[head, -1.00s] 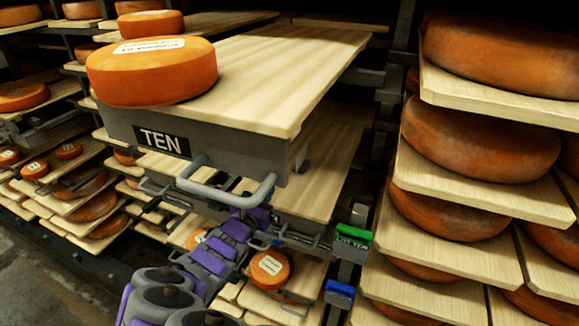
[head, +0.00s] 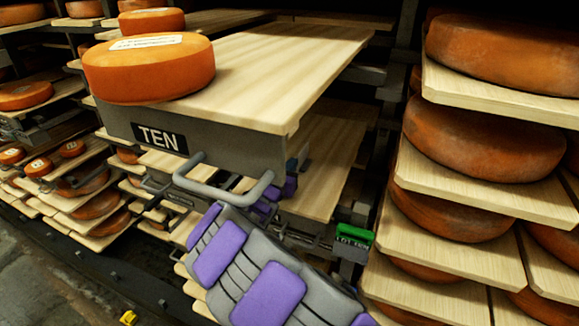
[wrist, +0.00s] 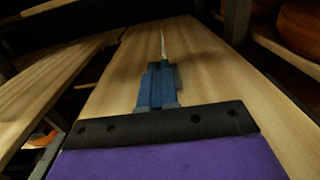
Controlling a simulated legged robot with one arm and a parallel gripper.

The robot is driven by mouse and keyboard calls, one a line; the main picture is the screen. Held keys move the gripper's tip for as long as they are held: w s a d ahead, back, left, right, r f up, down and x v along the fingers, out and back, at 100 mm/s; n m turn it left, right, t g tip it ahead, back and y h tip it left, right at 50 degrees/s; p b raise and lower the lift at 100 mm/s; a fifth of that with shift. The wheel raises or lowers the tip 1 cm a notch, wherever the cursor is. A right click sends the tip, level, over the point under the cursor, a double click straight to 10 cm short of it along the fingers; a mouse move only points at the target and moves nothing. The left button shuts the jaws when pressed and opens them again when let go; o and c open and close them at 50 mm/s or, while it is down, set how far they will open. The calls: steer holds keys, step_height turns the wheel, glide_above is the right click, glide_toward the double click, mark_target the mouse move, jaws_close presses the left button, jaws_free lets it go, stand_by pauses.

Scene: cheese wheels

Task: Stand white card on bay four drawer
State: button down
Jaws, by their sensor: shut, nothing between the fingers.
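In the wrist view my gripper (wrist: 158,85) has its blue fingers together, above a pale wooden board (wrist: 215,75). A thin whitish upright sliver (wrist: 162,45) shows just beyond the fingertips. I cannot tell whether it is the white card seen edge-on. In the head view my gripper (head: 292,166) is mostly hidden behind the front right corner of a drawer labelled TEN (head: 220,150), over the lower board (head: 335,130). No label reading four is legible.
An orange cheese wheel (head: 150,72) with a white label sits on the TEN drawer, whose grey handle (head: 225,190) sticks out in front. A green tag (head: 354,236) is on the right post. Shelved cheeses (head: 485,135) stand close on the right. A small yellow object (head: 128,317) is on the floor.

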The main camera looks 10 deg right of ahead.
steer(key=shift+d, duration=0.65)
steer(key=shift+w+a+p, duration=0.15)
steer(key=shift+w+p, duration=0.3)
steer(key=shift+w, duration=0.45)
steer(key=shift+d, duration=0.55)
steer(key=shift+s+a, duration=0.25)
steer(key=shift+s, duration=0.05)
steer(key=v, duration=1.2)
steer(key=shift+s+a, duration=0.15)
steer(key=shift+s, duration=0.25)
steer(key=shift+a+r+p, duration=0.1)
steer(key=shift+a+p, duration=0.2)
steer(key=shift+p, duration=0.6)
steer(key=shift+a, duration=0.1)
steer(key=shift+w+f, duration=0.2)
steer(key=shift+w, duration=0.25)
glide_toward(303, 157)
steer(key=w+d, duration=0.1)
steer(key=w, duration=0.1)
steer(key=w+d+r, duration=0.1)
steer(key=w, duration=0.1)
steer(key=shift+d+r, duration=0.2)
steer(key=shift+r, duration=0.05)
steer(key=shift+w, duration=0.1)
